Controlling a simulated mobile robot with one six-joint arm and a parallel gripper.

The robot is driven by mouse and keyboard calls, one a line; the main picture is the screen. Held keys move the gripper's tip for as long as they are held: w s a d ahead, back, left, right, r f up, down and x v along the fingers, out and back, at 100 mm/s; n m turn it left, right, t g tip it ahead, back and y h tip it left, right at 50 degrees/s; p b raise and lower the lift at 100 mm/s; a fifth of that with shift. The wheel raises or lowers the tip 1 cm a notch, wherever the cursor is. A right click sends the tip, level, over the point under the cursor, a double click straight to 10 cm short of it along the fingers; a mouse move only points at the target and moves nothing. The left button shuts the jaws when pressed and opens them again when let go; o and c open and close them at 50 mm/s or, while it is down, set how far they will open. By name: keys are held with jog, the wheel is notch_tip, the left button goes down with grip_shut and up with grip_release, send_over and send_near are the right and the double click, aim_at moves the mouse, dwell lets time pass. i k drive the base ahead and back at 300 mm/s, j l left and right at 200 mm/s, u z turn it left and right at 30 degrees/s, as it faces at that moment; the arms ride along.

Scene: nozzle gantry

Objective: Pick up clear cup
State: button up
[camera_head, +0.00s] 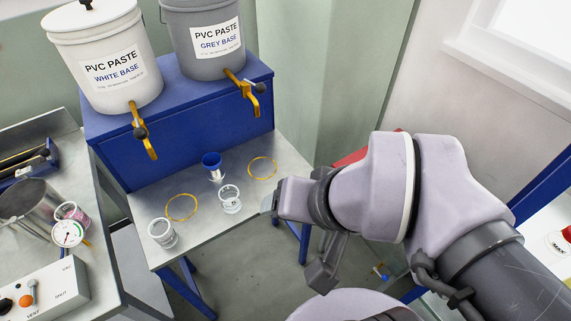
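A second clear cup (163,234) stands near the table's front left corner. Both look see-through with pale markings.
Yellow rings (181,194) and (262,157) mark the table. Behind, a blue stand (190,137) bears a white bucket (112,75) and a grey bucket (205,60), with yellow taps overhanging the table. A left bench holds a metal pot (25,203), a gauge (67,233) and a control box (40,292).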

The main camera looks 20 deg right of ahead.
aim_at(159, 230)
jog(key=u, duration=1.25)
